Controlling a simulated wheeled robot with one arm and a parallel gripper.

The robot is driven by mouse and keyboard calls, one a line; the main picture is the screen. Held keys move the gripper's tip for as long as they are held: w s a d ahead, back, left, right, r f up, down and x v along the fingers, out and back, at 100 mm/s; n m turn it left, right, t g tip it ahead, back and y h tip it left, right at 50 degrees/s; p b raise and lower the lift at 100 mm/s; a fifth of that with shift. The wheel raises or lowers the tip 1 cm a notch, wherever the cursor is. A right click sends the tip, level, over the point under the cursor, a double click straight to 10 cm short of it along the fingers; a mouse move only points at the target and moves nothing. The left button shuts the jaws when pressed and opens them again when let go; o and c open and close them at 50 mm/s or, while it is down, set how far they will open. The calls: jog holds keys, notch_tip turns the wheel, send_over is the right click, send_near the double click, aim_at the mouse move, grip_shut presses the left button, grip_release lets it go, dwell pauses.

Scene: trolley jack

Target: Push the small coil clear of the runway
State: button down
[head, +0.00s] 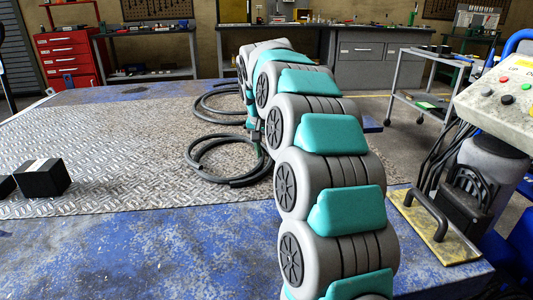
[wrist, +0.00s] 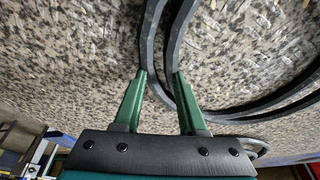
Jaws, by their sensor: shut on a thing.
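Two dark hose coils lie on the chequered metal runway (head: 110,150). The near coil (head: 213,176) is a loose ring left of my arm, and the far coil (head: 207,109) lies beyond it, partly hidden by my arm. I cannot tell for sure which is the smaller. My gripper (head: 258,150) is low at the right side of the near coil, mostly hidden by my arm in the head view. In the wrist view, its green fingers (wrist: 160,74) are shut on a strand of hose (wrist: 151,45); the loop curves away to the right.
A yellow-based pedestal (head: 440,235) and a trolley (head: 410,95) stand at right.

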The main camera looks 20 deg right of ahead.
jog(key=shift+w, duration=0.3)
jog(key=shift+c, duration=2)
grip_release()
jog(key=shift+r, duration=0.1)
jog(key=shift+b+v, duration=0.35)
jog(key=shift+v, duration=3.5)
